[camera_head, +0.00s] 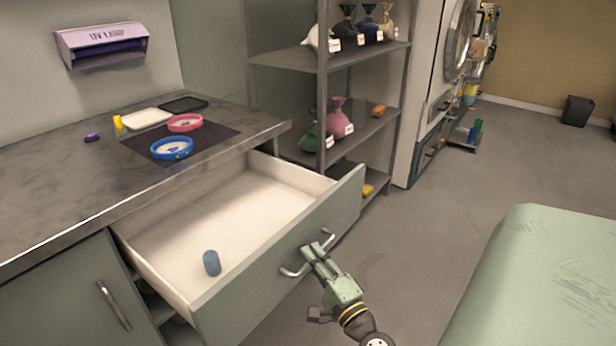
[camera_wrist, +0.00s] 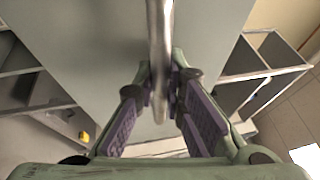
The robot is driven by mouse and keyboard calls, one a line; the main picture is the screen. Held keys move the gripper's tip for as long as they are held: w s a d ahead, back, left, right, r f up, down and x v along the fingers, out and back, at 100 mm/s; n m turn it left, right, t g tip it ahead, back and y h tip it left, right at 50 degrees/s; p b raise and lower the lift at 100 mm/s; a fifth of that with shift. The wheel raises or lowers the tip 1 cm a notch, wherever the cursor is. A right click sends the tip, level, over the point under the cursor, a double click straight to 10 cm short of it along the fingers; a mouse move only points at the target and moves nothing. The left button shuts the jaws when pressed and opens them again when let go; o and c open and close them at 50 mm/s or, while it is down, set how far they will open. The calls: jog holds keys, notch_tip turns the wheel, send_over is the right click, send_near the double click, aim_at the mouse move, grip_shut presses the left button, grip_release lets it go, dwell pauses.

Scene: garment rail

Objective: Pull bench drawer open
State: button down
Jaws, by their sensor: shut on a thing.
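The bench drawer (camera_head: 225,215) is pulled out from under the grey worktop, and its pale inside is in full view in the head view. A blue-grey cylinder (camera_head: 212,263) stands in it near the front left. The drawer's metal bar handle (camera_head: 291,271) is on its grey-green front.
The worktop (camera_head: 60,190) holds a blue ring dish (camera_head: 172,148), a pink ring dish (camera_head: 185,123) and trays. A shelf rack (camera_head: 325,90) with several bags stands beyond the drawer. A green padded surface (camera_head: 545,280) is at the lower right. Floor (camera_head: 440,210) between is clear.

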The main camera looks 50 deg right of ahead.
jog(key=c, duration=1.9)
grip_release()
jog(key=v, duration=1.2)
jog(key=shift+r, duration=0.1)
